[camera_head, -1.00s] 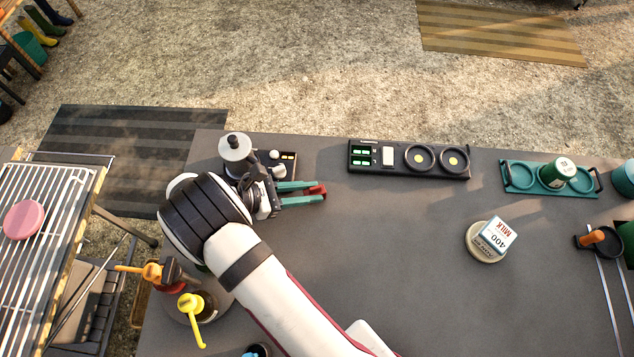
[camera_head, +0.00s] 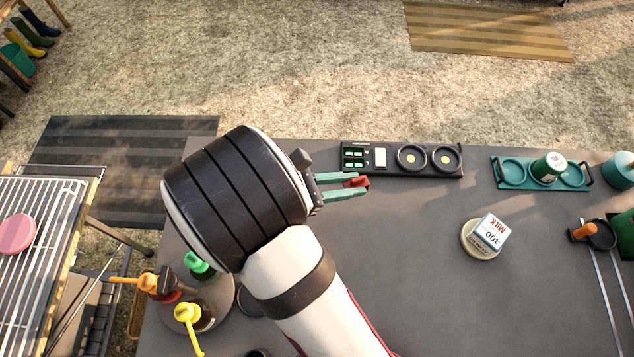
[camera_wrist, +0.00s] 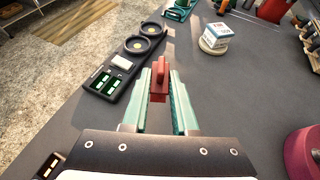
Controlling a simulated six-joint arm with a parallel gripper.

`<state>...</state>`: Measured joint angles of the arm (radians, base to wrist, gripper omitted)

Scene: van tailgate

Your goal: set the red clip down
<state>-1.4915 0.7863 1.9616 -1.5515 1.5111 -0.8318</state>
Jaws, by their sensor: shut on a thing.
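The red clip (camera_head: 358,182) is between the green fingers of my gripper (camera_head: 346,187), at their tips. In the wrist view the red clip (camera_wrist: 160,72) stands up between the two fingertips of my gripper (camera_wrist: 160,84), which are shut on it. The clip is just in front of the black panel (camera_head: 402,159) with green-lit displays and two round rings. I cannot tell whether the clip touches the grey tabletop (camera_head: 400,260).
A milk carton (camera_head: 490,233) stands on a round cream base (camera_head: 479,247) to the right. A teal tray (camera_head: 513,173) with a green can is at the back right. Pump bottles (camera_head: 188,308) stand at the front left. The middle of the tabletop is clear.

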